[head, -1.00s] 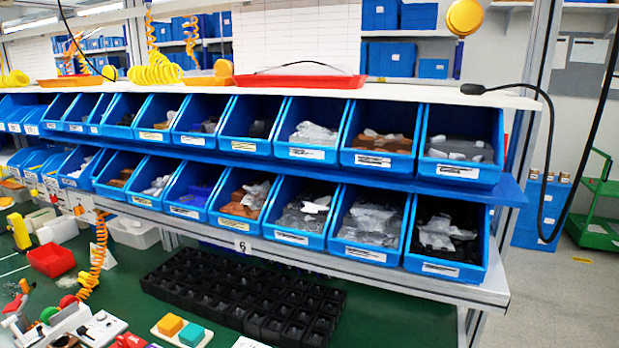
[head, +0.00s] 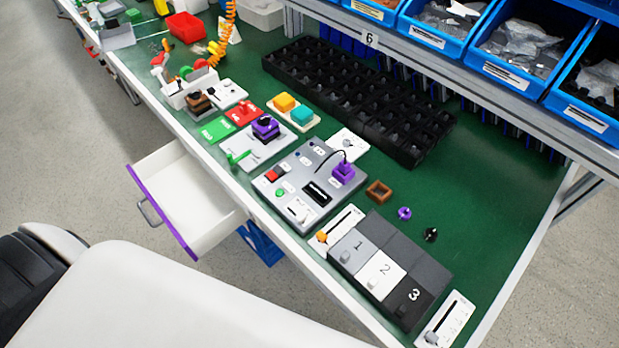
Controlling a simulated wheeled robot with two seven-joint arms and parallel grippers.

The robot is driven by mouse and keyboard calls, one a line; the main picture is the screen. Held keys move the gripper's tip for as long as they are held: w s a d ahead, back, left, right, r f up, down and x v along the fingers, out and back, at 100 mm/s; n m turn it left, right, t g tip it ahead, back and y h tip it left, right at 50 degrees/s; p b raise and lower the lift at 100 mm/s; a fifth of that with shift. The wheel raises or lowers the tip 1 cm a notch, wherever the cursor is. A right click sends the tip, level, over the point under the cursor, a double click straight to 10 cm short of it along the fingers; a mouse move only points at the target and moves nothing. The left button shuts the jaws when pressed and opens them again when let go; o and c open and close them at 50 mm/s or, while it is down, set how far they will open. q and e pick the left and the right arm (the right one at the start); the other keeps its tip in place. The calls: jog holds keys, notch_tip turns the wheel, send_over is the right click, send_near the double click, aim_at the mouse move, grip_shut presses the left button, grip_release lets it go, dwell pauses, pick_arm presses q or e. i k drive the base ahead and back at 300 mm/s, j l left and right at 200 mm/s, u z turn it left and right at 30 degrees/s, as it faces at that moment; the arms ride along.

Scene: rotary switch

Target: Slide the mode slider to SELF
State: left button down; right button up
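Two small slider panels show in the head view; their lettering is too small to read, so I cannot tell which is the mode slider. One is a white panel (head: 346,219) with a slanted dark slot and an orange knob (head: 322,237) at its lower-left end. Neither gripper is in view.
Between the sliders stands a block of drawers (head: 380,270) numbered 1, 2, 3. A grey control panel (head: 290,187) with a purple plug lies left of it. An open white drawer (head: 180,195) juts out in front. The green table (head: 480,220) is bare at right.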

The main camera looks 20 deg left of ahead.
aim_at(300, 219)
jog(key=u, duration=0.75)
jog(key=k+j, duration=0.05)
